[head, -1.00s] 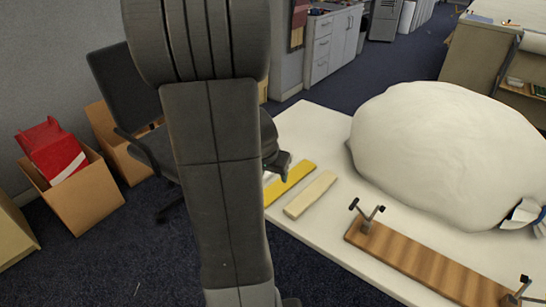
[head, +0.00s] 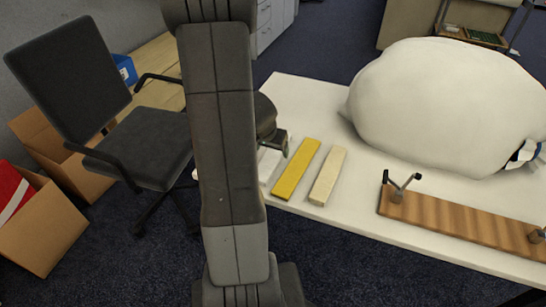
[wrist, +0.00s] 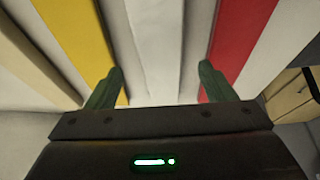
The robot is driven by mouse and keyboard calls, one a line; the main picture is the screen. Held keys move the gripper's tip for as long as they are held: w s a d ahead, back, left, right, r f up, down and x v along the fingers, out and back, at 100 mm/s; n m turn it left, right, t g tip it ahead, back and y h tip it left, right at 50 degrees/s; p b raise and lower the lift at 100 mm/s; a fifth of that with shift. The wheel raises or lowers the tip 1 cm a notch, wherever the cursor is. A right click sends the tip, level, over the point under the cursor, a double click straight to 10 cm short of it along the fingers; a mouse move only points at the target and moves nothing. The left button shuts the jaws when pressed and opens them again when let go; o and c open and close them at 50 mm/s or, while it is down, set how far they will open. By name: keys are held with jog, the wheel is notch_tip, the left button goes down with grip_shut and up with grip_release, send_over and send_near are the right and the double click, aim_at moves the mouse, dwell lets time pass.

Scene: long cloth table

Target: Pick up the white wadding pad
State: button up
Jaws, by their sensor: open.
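The white wadding pad (wrist: 152,45) is a long pale strip in the middle of the wrist view, between a yellow pad (wrist: 80,35) and a red pad (wrist: 240,35). My gripper (wrist: 158,88) is open and empty, its two green fingers apart on either side of the white pad. The left finger is over the yellow pad's edge, the right one over the red pad's edge. I cannot tell how high the fingers are. In the head view a bit of the white pad (head: 266,166) shows beside my arm, which hides the rest, and my gripper (head: 281,146) is largely hidden.
The yellow pad and a cream pad (head: 327,176) lie to the right on the white table (head: 300,100). A big white bundle (head: 440,105) fills the back right. A wooden board with clamps (head: 460,220) lies in front of it. A chair (head: 135,145) stands left.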

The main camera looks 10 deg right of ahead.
aim_at(273, 153)
jog(key=b+x, duration=0.1)
jog(key=x, duration=0.2)
jog(key=shift+w+d+f, duration=0.1)
jog(key=shift+w+f, duration=0.1)
jog(key=shift+w, duration=0.05)
jog(key=c, duration=1.1)
jog(key=shift+o, duration=0.2)
jog(key=shift+r, duration=0.1)
